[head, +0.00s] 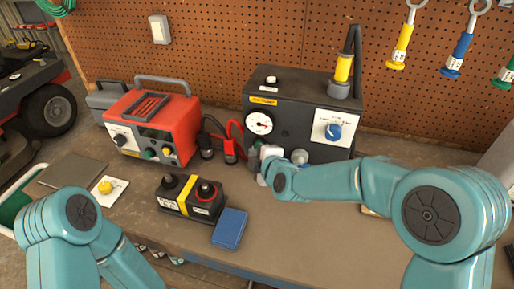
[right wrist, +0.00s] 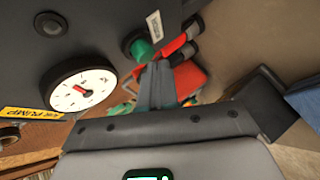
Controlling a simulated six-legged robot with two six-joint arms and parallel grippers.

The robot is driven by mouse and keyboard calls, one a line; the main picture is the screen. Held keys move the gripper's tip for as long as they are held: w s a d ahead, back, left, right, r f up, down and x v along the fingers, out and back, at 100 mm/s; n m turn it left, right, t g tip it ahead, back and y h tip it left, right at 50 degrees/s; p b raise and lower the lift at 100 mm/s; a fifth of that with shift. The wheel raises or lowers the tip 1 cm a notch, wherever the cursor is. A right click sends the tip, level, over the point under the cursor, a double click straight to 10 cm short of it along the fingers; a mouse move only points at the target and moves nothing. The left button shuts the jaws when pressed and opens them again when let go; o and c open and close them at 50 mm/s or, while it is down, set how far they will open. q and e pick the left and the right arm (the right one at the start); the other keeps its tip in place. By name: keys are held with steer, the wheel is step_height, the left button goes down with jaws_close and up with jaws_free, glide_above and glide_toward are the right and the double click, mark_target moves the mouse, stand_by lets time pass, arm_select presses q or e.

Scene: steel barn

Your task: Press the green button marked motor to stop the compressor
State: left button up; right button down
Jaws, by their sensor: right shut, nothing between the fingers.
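The compressor (head: 290,100) is a dark grey box with a white gauge (head: 259,123), standing at the back of the bench. In the right wrist view the green button (right wrist: 141,48) sticks out of its dark face, beside a small white label (right wrist: 154,25). The gauge (right wrist: 83,90) shows there too. My right gripper (right wrist: 155,70) is shut and empty, with its fingertips close to the button; I cannot tell if they touch. My left gripper is out of view.
A red charger unit (head: 150,120) with cables stands left of the compressor. A black battery (head: 190,197) and a blue box (head: 230,228) lie in front. A yellow button on a white plate (head: 108,188) is at the left. The compressor also has a blue knob (head: 333,131).

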steer(key=shift+w+d, duration=0.2)
steer(key=shift+w, duration=0.35)
stand_by(0.4)
steer(key=shift+s+a, duration=0.2)
steer(key=shift+s, duration=0.4)
steer(key=shift+s+a, duration=0.15)
steer(key=shift+s, duration=0.4)
steer(key=s+a, duration=0.2)
steer(key=s, duration=0.3)
steer(key=shift+s+p, duration=0.35)
